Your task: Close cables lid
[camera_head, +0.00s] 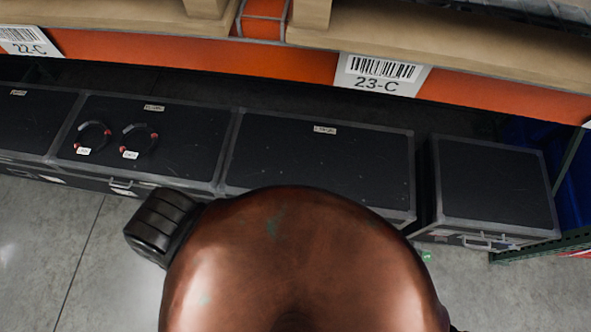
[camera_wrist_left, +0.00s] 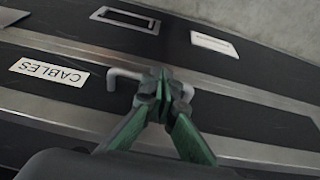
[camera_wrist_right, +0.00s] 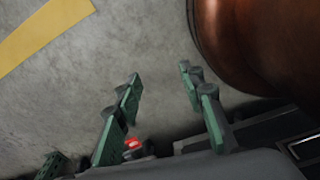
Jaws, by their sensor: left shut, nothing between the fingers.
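The CABLES label (camera_wrist_left: 49,72) shows upside down in the left wrist view, on a black, metal-edged case. A pale bar handle (camera_wrist_left: 140,78) juts out near it. My left gripper (camera_wrist_left: 165,88) is shut and empty, its fingertips over or beside the handle; I cannot tell whether they touch. Whether the cables lid is fully down is unclear there. My right gripper (camera_wrist_right: 163,85) is open and empty above the concrete floor. In the head view neither gripper's fingertips show clearly, and a copper-coloured rounded part of mine hides the middle foreground.
A row of black cases stands below the orange rack beam (camera_head: 200,52). Two cable rings (camera_head: 92,137) (camera_head: 139,140) lie on one lid (camera_head: 185,150). Wider (camera_head: 310,160) and separate right (camera_head: 490,180) cases have flat tops. Floor (camera_head: 50,240) is clear at left.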

